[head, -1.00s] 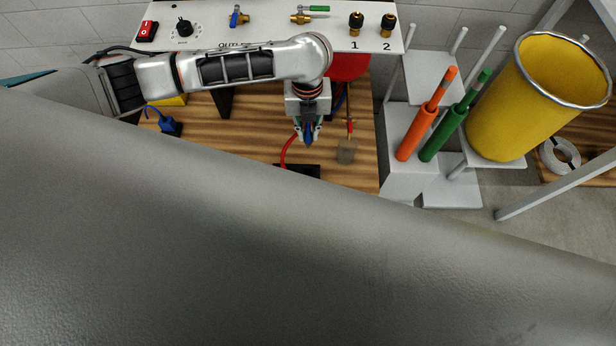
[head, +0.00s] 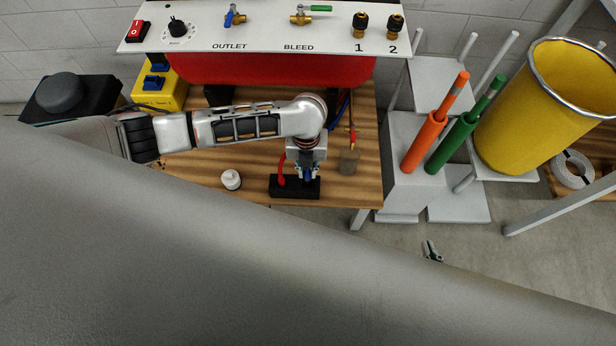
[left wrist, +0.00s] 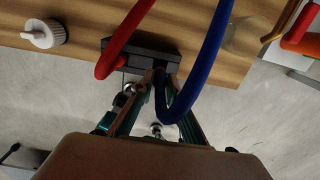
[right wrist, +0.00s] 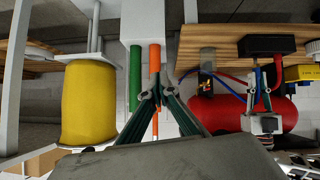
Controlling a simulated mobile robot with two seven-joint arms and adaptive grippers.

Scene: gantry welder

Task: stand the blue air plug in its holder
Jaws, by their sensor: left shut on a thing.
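The holder is a black block (head: 283,192) near the front edge of the wooden table; it also shows in the left wrist view (left wrist: 120,49). A red plug with a red hose (head: 283,171) stands at its left end. My left gripper (head: 308,175) points down at the holder's right part, shut on the blue air plug (head: 307,171). The blue hose (left wrist: 202,65) loops up from the plug. The fingers hide the plug's lower end, so I cannot tell how deep it sits. My right gripper (right wrist: 157,94) is away from the table, its fingertips close together; nothing clearly held.
A white capped bottle (head: 230,179) stands left of the holder, and a translucent cup (head: 348,162) to the right. Behind are a red tank (head: 250,70) and a white panel (head: 270,38). Orange (head: 424,142) and green (head: 455,143) tubes stand further right. My grey arm link covers the foreground.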

